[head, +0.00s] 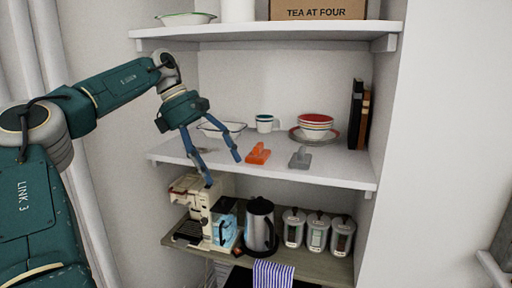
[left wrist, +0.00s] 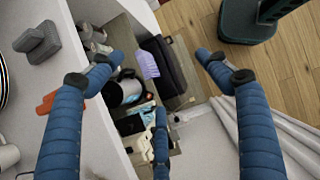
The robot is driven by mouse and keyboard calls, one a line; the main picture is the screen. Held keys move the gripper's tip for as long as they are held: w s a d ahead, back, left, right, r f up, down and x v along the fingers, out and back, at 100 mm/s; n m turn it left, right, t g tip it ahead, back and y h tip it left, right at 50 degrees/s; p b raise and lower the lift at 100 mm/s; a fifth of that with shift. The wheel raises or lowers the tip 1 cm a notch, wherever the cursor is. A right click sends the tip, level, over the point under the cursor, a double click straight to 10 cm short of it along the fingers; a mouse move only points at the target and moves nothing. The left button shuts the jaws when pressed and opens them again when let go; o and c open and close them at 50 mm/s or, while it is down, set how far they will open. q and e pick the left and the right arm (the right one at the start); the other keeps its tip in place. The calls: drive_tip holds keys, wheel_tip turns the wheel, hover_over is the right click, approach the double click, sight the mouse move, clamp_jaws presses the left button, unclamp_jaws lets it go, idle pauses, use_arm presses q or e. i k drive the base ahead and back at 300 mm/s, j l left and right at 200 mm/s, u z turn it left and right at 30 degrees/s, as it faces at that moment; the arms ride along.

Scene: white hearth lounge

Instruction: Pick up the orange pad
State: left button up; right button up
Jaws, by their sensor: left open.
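The orange pad (head: 257,154) lies on the middle white shelf, near its front edge, with a raised part on top. In the left wrist view the orange pad (left wrist: 46,103) shows at the left, partly hidden behind a blue finger. My left gripper (head: 222,171) is open and empty, its blue fingers spread and pointing down at the shelf's front edge, left of the pad and apart from it. It also shows in the left wrist view (left wrist: 159,60). My right gripper is in neither view.
A similar grey pad (head: 300,158) lies right of the orange one. Behind are a white dish (head: 221,130), a cup (head: 264,124), stacked bowls (head: 315,126) on a plate and dark books (head: 356,115). Below stand a coffee machine (head: 190,191), a kettle (head: 260,226) and several canisters (head: 317,232).

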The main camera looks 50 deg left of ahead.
sight(259, 155)
drive_tip(key=i+j, duration=0.2)
drive_tip(key=j, duration=0.15)
drive_tip(key=i+j, duration=0.15)
drive_tip(key=j, duration=0.2)
drive_tip(key=i+j, duration=0.2)
drive_tip(key=j, duration=0.2)
